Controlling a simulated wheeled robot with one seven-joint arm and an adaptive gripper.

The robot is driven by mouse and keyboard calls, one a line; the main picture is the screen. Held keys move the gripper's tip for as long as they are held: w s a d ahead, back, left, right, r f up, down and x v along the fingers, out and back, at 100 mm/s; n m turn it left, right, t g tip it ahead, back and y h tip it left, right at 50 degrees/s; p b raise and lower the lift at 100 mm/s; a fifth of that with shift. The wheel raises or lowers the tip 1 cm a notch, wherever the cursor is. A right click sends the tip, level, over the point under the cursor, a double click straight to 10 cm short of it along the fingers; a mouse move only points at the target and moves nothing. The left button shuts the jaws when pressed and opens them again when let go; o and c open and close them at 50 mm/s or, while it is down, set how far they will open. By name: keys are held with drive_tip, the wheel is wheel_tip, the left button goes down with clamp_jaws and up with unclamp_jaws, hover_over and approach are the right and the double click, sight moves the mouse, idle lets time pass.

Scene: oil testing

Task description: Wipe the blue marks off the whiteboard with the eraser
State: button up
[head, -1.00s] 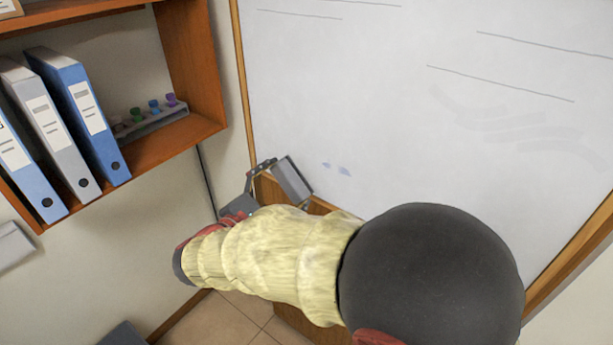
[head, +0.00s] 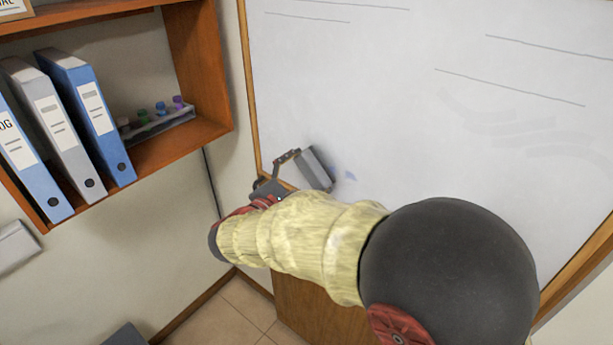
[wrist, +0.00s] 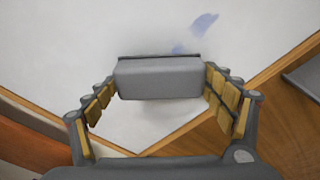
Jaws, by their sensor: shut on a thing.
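The whiteboard (head: 360,90) fills the upper right of the head view, in a wooden frame. Small blue marks (head: 350,176) show near its lower left, just right of the eraser. In the wrist view two blue marks (wrist: 206,22) lie just beyond the eraser; the nearer one is close to its top edge. My gripper (wrist: 160,82) is shut on the grey block-shaped eraser (wrist: 158,78), with a finger on each side. The eraser also shows in the head view (head: 314,168), at the board's lower left; whether it touches the board is not clear.
A wooden shelf (head: 180,140) with binders (head: 65,130) and a rack of colored-cap vials (head: 160,118) hangs at the left. A wooden panel (head: 320,312) stands below the board. The board right of the marks is clear of objects.

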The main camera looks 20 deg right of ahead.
sight(328, 173)
drive_tip(key=shift+x, duration=1.05)
idle(0.6)
drive_tip(key=shift+s+d+r, duration=0.1)
drive_tip(key=shift+s, duration=0.1)
drive_tip(key=shift+s+d+b, duration=0.3)
drive_tip(key=shift+s+d, duration=0.15)
drive_tip(key=shift+s, duration=0.25)
drive_tip(key=shift+s+d+b, duration=0.25)
drive_tip(key=shift+s+d, duration=0.2)
drive_tip(key=shift+s, duration=0.3)
drive_tip(key=shift+s+d+b, duration=0.25)
drive_tip(key=shift+s+d, duration=0.5)
drive_tip(key=shift+s, duration=0.2)
drive_tip(key=shift+s+d+b, duration=0.25)
drive_tip(key=shift+s+d, duration=0.5)
drive_tip(key=shift+s, duration=0.25)
drive_tip(key=shift+s+d+b, duration=0.25)
drive_tip(key=shift+s+d, duration=0.45)
drive_tip(key=shift+s, duration=0.25)
drive_tip(key=shift+w+a, duration=0.1)
drive_tip(key=shift+w, duration=0.05)
drive_tip(key=shift+w+a+b, duration=0.15)
drive_tip(key=shift+w+a, duration=0.9)
drive_tip(key=shift+w, duration=0.4)
drive_tip(key=shift+w+a+b, duration=0.2)
drive_tip(key=shift+w+a, duration=0.8)
drive_tip(key=shift+w, duration=0.45)
drive_tip(key=shift+w+a+b, duration=0.15)
drive_tip(key=shift+w+a, duration=0.9)
drive_tip(key=shift+w, duration=0.4)
